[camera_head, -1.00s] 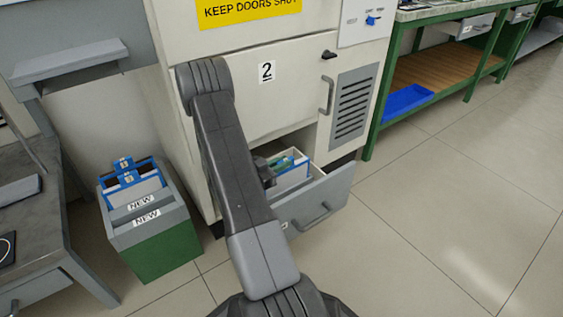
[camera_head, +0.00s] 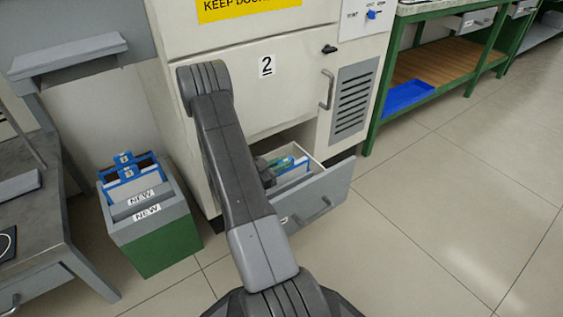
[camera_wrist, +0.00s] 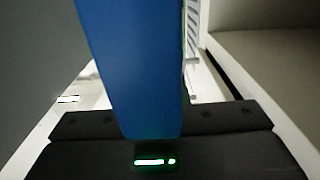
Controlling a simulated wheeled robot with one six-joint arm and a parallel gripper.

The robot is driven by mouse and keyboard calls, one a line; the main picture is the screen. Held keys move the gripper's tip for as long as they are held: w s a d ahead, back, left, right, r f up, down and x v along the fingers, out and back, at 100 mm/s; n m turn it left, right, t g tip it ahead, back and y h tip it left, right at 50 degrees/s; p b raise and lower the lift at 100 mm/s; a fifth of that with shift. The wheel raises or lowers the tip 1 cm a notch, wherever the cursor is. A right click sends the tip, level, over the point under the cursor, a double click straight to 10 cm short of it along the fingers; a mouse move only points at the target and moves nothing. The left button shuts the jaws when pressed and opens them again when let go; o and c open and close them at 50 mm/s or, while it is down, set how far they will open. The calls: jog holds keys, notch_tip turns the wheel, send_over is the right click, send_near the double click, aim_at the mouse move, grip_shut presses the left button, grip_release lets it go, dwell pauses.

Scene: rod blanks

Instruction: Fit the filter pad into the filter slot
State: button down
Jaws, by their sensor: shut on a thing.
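The filter pad, with a blue frame edge, fills the upper middle of the wrist view (camera_wrist: 130,65). My gripper (camera_wrist: 150,135) is shut on it by this blue edge. In the head view the pad (camera_head: 292,172) shows its blue edge and pale face, low inside the open drawer of cabinet 2. My gripper (camera_head: 272,170) is at the drawer's left end, partly hidden by my arm. The filter slot cannot be made out; the drawer front and my arm hide the drawer floor, so I cannot tell whether the pad is seated.
The open grey drawer (camera_head: 325,198) juts out from the cabinet (camera_head: 268,95). A green and grey bin (camera_head: 155,235) marked NEW holds more blue-framed pads at the left. A grey bench stands far left. The floor at the right is clear.

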jog(key=shift+f, duration=0.55)
jog(key=c, duration=1.3)
grip_release()
jog(key=shift+c, duration=0.2)
jog(key=p+v, duration=0.4)
jog(key=v, duration=0.9)
jog(key=shift+s+a, duration=0.25)
jog(key=shift+a, duration=0.1)
jog(key=b+x, duration=0.4)
jog(key=x, duration=1)
jog(key=shift+r, duration=0.35)
